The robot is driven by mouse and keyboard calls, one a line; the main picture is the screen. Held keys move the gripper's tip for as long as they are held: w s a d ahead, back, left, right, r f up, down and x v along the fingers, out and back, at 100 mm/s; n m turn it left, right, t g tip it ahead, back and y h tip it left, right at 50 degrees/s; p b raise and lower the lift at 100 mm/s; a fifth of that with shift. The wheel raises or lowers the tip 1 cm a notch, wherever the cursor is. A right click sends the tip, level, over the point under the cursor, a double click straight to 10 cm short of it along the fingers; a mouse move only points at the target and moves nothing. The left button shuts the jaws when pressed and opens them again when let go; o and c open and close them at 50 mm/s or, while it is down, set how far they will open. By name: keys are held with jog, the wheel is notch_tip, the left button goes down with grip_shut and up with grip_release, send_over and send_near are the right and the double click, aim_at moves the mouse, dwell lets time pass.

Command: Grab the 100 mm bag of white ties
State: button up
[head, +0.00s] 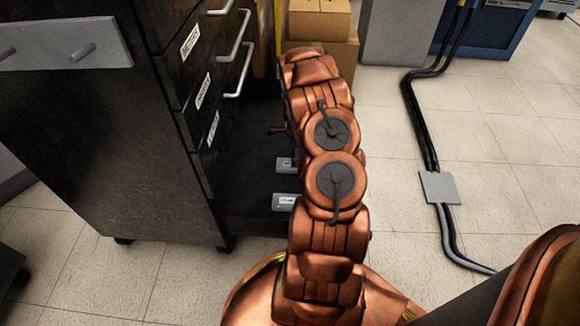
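I cannot make out a bag of white ties in the head view. My copper-coloured arm stands up the middle of the picture, and my gripper does not show. Partly behind the arm, two small grey items with pale labels, a nearer one (285,202) and a farther one (286,165), sit on a low black surface (245,170). Their labels are too small to read. A small dark and reddish item (277,129) lies farther back on the same surface, also partly hidden by my arm.
Cardboard boxes (319,22) are stacked behind my arm. Black cables (420,120) run along the tiled floor at the right through a grey plate (439,187). Floor between is clear.

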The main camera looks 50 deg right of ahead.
aim_at(290, 166)
jog(key=f+b, duration=0.1)
jog(key=f, duration=0.1)
jog(key=f+b, duration=0.1)
jog(key=f, duration=0.2)
jog(key=shift+w+a+f, duration=0.15)
jog(key=shift+w, duration=0.05)
jog(key=shift+c, duration=0.4)
jog(key=c, duration=1.1)
